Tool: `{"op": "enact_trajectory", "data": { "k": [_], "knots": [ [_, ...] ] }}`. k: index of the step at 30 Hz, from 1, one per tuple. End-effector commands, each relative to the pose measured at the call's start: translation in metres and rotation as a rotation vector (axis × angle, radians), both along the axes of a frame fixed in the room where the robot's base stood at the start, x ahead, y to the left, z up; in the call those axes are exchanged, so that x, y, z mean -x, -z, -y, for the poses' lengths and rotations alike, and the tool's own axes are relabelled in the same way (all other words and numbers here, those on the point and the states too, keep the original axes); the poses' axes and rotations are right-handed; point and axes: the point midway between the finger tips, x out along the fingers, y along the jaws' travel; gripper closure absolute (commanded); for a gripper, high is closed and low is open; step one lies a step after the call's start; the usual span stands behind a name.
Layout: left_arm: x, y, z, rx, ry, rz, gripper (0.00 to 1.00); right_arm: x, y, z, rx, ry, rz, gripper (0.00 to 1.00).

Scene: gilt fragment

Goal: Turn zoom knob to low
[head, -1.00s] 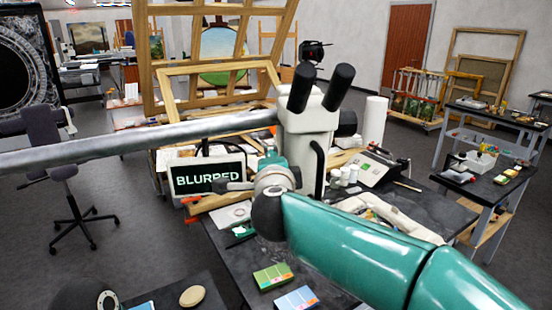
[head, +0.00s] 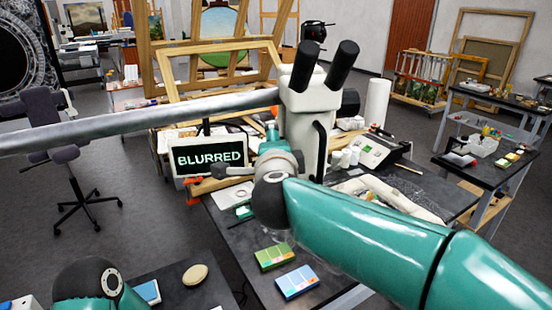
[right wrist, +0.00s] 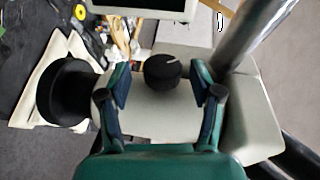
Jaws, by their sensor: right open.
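The zoom knob (right wrist: 163,71) is a black round knob with a white mark pointing to the upper right, on the pale microscope body (right wrist: 150,107). My right gripper (right wrist: 160,85) is open in the right wrist view. One finger is on each side of the knob, with visible gaps between. In the head view the pale microscope (head: 308,115) with black eyepieces hangs from a metal boom. There my right wrist covers the knob and most of the gripper. A screen (head: 210,156) beside it reads "BLURRED". My left gripper is out of view.
The metal boom (head: 110,128) runs left from the microscope. A dark bench (head: 235,225) holds white jars (head: 345,158), colour cards (head: 297,282) and a grey device (head: 368,153). Wooden frames (head: 165,50) stand behind.

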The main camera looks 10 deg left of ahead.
Motion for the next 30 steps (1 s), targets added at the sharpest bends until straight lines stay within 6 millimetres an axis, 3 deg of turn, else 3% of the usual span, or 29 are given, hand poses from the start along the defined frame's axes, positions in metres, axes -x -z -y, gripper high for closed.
{"op": "enact_trajectory", "data": {
  "k": [9,15,30],
  "knots": [
    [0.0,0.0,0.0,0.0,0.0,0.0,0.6,0.063,-0.011,0.009,0.0,-0.002,0.001,0.35],
    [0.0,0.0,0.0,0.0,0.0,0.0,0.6,0.088,-0.014,0.012,0.0,-0.002,0.0,0.35],
    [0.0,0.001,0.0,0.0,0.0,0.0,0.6,0.092,-0.007,0.015,0.018,0.0,-0.006,0.35]
  ]
}}
